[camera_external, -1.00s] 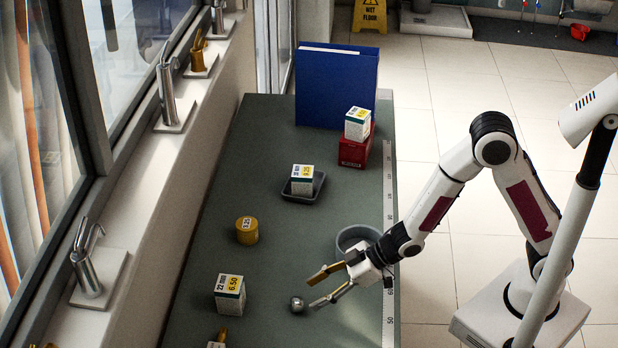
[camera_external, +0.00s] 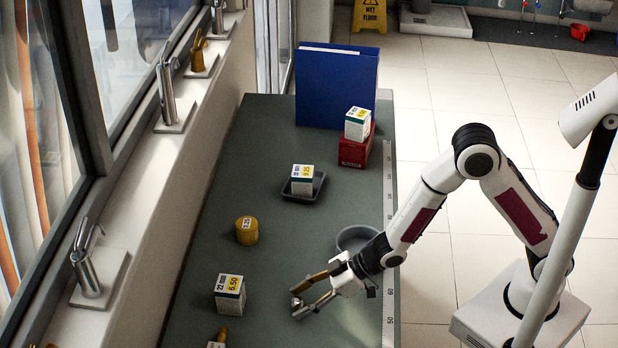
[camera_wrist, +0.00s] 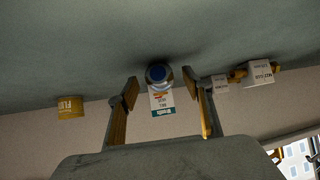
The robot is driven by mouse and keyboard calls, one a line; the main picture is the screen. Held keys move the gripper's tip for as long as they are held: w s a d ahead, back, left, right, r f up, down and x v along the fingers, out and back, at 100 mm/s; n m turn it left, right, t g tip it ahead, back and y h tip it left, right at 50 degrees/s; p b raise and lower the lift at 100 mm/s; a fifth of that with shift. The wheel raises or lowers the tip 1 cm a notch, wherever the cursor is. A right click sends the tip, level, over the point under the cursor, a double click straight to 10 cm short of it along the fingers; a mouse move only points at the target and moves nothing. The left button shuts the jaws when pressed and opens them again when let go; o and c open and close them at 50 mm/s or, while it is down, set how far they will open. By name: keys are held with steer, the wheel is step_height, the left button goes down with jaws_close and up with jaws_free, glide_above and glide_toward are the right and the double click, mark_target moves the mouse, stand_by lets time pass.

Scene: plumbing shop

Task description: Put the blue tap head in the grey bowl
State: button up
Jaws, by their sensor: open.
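In the external view the tap head (camera_external: 297,303) is a small silvery shape on the bench, partly hidden by my fingers. My gripper (camera_external: 300,301) is open and low over the bench around it; the wrist view shows both fingers of my gripper (camera_wrist: 161,84) apart. The grey bowl (camera_external: 345,232) stands behind my wrist near the bench's right edge, partly hidden by my arm.
A white priced box (camera_external: 229,295) and a yellow cylinder (camera_external: 247,231) stand left of my gripper. Farther back are a dark tray (camera_external: 318,181) with a box, a red box (camera_external: 354,153) bearing another box, and a blue binder (camera_external: 337,88). The mid-bench is clear.

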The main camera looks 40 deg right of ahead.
mark_target(301, 299)
stand_by(0.6)
steer(key=c, duration=1.3)
steer(key=shift+a+r, duration=0.1)
steer(key=shift+r, duration=4.9)
